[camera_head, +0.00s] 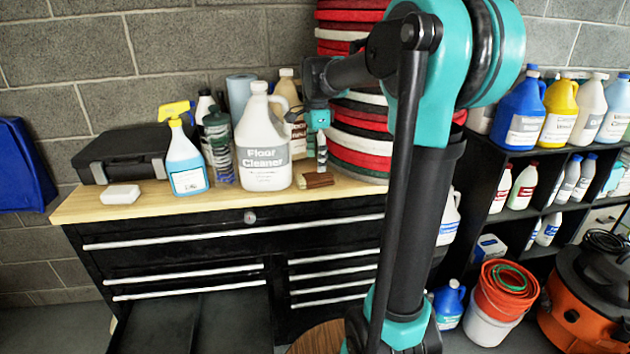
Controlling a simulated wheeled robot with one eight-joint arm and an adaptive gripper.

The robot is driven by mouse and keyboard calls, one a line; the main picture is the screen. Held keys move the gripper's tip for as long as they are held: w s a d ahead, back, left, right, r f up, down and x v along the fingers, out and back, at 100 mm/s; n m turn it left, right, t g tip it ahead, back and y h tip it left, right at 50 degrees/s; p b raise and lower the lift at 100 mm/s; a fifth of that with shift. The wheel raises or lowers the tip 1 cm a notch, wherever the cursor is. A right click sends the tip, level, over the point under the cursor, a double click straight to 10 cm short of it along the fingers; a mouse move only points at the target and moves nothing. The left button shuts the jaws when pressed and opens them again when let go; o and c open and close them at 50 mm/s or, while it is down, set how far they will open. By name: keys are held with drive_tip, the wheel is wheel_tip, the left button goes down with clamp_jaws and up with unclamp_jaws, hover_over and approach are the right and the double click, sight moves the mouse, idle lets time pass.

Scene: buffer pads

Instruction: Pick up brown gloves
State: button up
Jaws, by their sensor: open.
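A small brown bundle (316,180), which looks like the brown gloves, lies on the wooden worktop just right of the Floor Cleaner jug. My gripper (321,160) is above it, pointing down, with its fingers close over the bundle's far side. The gripper is small in the view and seen from behind the arm. It looks empty, and I cannot tell whether it touches the bundle.
The large white Floor Cleaner jug (262,145) stands close left of my gripper. A blue spray bottle (185,162), a black case (123,153) and a white block (120,194) are farther left. Stacked red and white pads (360,150) rise right behind the bundle.

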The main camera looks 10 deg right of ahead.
sight(315, 176)
wheel_tip(315, 176, down, 5)
drive_tip(key=shift+a+f, duration=0.1)
drive_tip(key=shift+a, duration=0.05)
drive_tip(key=c, duration=1.3)
